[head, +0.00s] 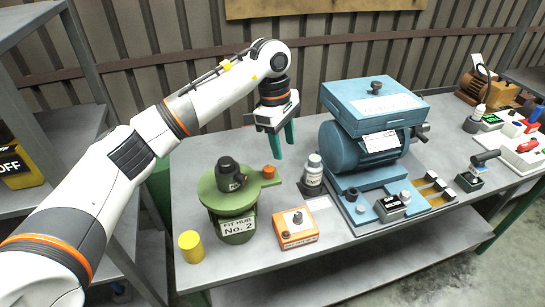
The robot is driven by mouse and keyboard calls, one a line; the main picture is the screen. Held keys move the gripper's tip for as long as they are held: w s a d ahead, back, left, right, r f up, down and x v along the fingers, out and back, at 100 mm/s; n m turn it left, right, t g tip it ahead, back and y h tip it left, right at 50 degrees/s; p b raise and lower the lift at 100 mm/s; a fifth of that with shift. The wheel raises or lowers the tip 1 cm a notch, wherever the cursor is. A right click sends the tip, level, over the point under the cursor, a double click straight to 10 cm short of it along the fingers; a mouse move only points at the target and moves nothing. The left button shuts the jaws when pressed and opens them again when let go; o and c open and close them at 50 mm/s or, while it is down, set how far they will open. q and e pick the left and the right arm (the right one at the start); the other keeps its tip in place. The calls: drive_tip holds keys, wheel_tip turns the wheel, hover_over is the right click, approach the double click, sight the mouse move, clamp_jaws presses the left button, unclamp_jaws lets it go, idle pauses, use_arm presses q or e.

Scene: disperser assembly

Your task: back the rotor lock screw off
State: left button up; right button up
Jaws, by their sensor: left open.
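The blue disperser machine (352,145) stands on the grey table, with a boxy top, a round drum and a white label. A black knob (376,87) sits on its top, and a dark fitting (421,131) sticks out on its right side. I cannot tell which part is the rotor lock screw. My left gripper (283,150) hangs above the table, left of the machine, with its green fingers apart and nothing between them. It is behind and above the green hub (236,220) labelled "FIT HUB No. 2". My right gripper is not in view.
An orange box (296,229) with a dark knob, a yellow cylinder (190,246) and a white-capped bottle (313,172) stand near the hub. More tools crowd the right end. Bare table lies along the front edge.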

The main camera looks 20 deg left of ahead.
sight(269, 168)
use_arm(q)
drive_tip(key=w+a+r+y, duration=0.1)
drive_tip(key=a+r+y, duration=0.1)
drive_tip(key=a, duration=0.2)
drive_tip(key=f+p, duration=0.1)
drive_tip(key=f, duration=0.4)
drive_tip(key=f+p, duration=0.2)
drive_tip(key=f, duration=0.3)
drive_tip(key=shift+s+d, duration=0.15)
drive_tip(key=shift+s, duration=0.05)
drive_tip(key=shift+f+p, duration=0.3)
drive_tip(key=shift+f, duration=0.4)
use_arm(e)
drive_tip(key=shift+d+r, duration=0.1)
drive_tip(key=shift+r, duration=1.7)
use_arm(q)
drive_tip(key=c, duration=1)
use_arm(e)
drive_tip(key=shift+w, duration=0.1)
